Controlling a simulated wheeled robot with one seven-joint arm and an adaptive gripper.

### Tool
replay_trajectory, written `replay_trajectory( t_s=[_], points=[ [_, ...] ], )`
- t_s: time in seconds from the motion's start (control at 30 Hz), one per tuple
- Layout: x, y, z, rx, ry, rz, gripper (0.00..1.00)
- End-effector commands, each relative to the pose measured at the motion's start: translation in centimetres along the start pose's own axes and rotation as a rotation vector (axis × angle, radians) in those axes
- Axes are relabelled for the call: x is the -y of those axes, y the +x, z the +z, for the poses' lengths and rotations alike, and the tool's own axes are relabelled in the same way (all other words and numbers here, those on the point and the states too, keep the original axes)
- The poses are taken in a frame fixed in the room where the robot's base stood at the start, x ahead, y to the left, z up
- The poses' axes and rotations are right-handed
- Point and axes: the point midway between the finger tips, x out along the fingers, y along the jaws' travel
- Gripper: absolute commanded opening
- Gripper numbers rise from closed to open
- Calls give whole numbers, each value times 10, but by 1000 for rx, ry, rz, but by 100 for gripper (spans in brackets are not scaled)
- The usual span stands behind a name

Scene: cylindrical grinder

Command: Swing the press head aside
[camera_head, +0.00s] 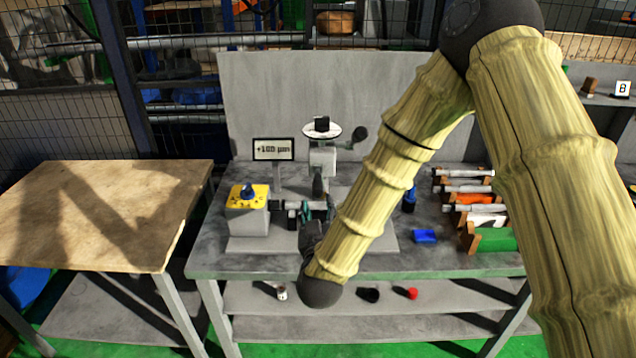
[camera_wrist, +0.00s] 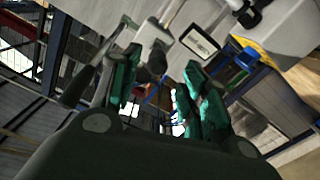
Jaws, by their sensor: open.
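The press head (camera_head: 322,161) is a light grey block on the bench machine, with a white disc (camera_head: 321,131) and black knob above it. A dark lever with a rounded end (camera_head: 358,134) sticks out to its right. In the wrist view what looks like the press head (camera_wrist: 152,38) is beyond the fingertips, with a dark part below it. My gripper (camera_head: 318,209) is low in front of the machine, partly hidden by my arm. In the wrist view its teal fingers (camera_wrist: 163,70) are apart, with nothing clearly held between them. I cannot tell whether they touch the machine.
A yellow-topped box with a blue knob (camera_head: 247,196) and a display reading +100 µm (camera_head: 273,149) stand left of the press. A blue block (camera_head: 425,236) and a rack of cylinders (camera_head: 485,240) are at right. The wooden table (camera_head: 100,215) at left is bare.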

Motion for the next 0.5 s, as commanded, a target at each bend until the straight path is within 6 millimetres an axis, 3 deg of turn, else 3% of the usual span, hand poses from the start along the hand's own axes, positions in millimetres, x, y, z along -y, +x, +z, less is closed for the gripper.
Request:
replay_trajectory(
  t_s=[0.17,0.5],
  points=[
    [-1,12,-10,-16,-4,14,45],
    [-2,64,-11,-14,-3,12,45]
  ],
)
